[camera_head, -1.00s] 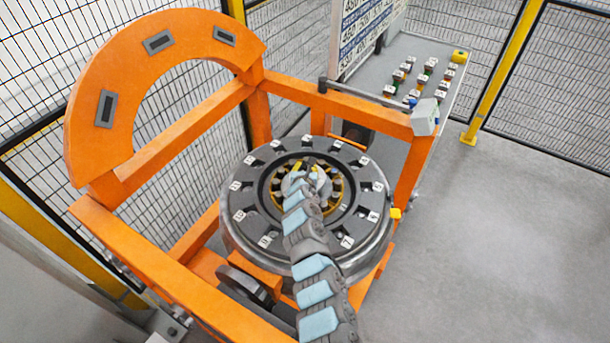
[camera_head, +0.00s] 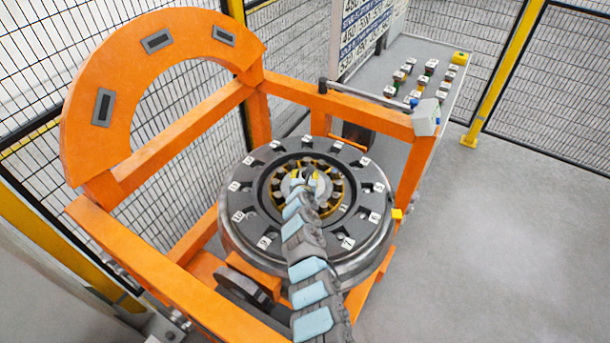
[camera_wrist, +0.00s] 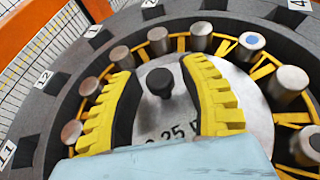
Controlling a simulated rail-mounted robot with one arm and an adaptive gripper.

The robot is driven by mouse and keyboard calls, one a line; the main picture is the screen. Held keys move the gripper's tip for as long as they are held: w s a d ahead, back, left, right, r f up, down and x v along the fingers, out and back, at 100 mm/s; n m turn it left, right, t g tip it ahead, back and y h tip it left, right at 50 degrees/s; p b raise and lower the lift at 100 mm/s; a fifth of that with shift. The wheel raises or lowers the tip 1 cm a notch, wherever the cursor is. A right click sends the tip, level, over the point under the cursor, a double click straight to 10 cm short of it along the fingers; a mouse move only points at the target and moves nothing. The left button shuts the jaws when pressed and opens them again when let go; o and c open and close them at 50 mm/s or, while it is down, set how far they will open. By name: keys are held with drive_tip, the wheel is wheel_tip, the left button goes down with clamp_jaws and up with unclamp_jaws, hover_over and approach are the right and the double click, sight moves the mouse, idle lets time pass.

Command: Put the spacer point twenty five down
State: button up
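The spacer is a flat grey disc marked 0.25 (camera_wrist: 172,125) with a black knob (camera_wrist: 160,82) standing from its middle. It lies in the centre of the dark wheel ring (camera_head: 258,193), inside a ring of silver pins. My gripper (camera_wrist: 168,88) is over the disc, its two yellow-toothed fingers on either side of the knob with a gap visible on both sides. In the head view my gripper (camera_head: 306,178) is small and sits over the wheel's centre. Part of the disc and its lettering is hidden by the gripper body. Whether the disc rests flat cannot be told.
Silver pins (camera_wrist: 290,80) stand close around the disc, and one has a blue top (camera_wrist: 252,41). An orange frame (camera_head: 160,265) surrounds the wheel, with a curved orange arch (camera_head: 85,110) at left. A grey table (camera_head: 440,55) with small labelled blocks stands at the back right.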

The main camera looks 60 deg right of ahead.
sight(305, 174)
drive_tip(key=shift+r, duration=0.25)
drive_tip(key=shift+p+v, duration=0.7)
drive_tip(key=shift+v, duration=5.25)
